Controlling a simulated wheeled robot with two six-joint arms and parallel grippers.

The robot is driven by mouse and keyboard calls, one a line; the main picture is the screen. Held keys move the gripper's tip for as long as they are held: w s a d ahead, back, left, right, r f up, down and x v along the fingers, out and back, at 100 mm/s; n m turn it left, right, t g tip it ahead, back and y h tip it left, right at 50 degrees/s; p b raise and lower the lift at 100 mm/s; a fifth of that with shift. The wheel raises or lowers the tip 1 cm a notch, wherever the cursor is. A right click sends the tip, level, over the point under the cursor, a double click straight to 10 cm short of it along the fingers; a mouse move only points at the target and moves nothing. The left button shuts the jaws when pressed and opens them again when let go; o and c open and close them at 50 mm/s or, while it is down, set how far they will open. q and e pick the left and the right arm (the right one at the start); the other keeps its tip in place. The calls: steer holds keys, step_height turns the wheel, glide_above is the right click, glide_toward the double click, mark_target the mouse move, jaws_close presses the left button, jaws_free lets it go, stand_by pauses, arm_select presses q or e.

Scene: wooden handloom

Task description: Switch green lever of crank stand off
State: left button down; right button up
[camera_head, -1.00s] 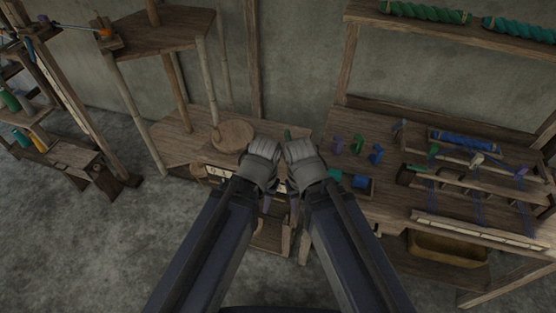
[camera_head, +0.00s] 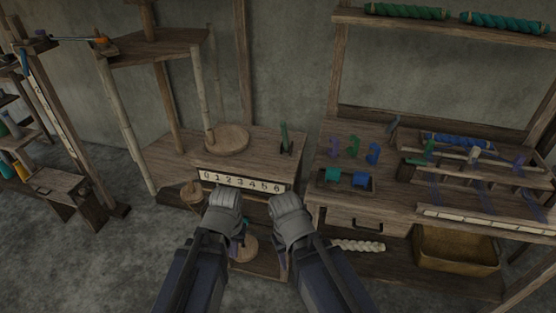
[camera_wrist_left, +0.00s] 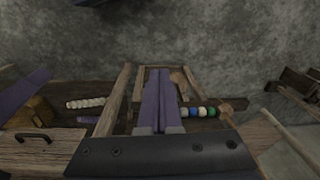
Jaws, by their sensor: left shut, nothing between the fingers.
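The crank stand (camera_head: 240,160) is a wooden stand with a number strip (camera_head: 240,181) along its front edge. Its green lever (camera_head: 284,137) stands roughly upright on the right part of the top, near a round wooden disc (camera_head: 227,139). My left gripper (camera_head: 242,228) is in front of and below the number strip, apart from the lever. Its hand mostly hides its fingers in the head view. In the left wrist view its purple fingers (camera_wrist_left: 160,85) are shut and empty. My right gripper (camera_head: 292,215) is beside it, with its fingers hidden behind its hand.
To the right is a loom bench with small coloured pegs (camera_head: 352,148), a small tray (camera_head: 343,180), a drawer (camera_head: 368,223) and a yellowish bin (camera_head: 455,248). A white braid (camera_head: 358,246) lies below. The wrist view shows a row of coloured beads (camera_wrist_left: 198,112). Open floor lies at left.

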arm_select(q)
steer(key=w+a+f+n+t+b, duration=0.1)
steer(key=w+f+b, duration=0.2)
steer(key=f+b, duration=0.35)
steer(key=w+a+f+n+t+b, duration=0.1)
steer(key=w+a+f+n+b, duration=0.1)
steer(key=f+b, duration=0.45)
steer(key=w+d+f+n+t+h+b, duration=0.1)
steer(key=w+f+n+t+b, duration=0.2)
steer(key=w, duration=0.4)
steer(key=w+d+r+n+t+h+b, duration=0.1)
steer(key=w+d+r+n+t, duration=0.25)
steer(key=r+t, duration=0.2)
steer(key=w+d+r+n+t+h+b, duration=0.1)
steer(key=w+d+r+n+t, duration=0.1)
steer(key=w+d+r+t, duration=0.35)
steer(key=s+d+r+n+t+h, duration=0.2)
steer(key=r, duration=0.6)
steer(key=s+d+r+n+t+h, duration=0.2)
steer(key=s+r+n+t, duration=0.1)
steer(key=r, duration=0.5)
steer(key=shift+r+t, duration=0.25)
steer(key=shift+t, duration=0.05)
arm_select(e)
step_height(320, 180, down, 20)
steer(key=shift+s, duration=0.3)
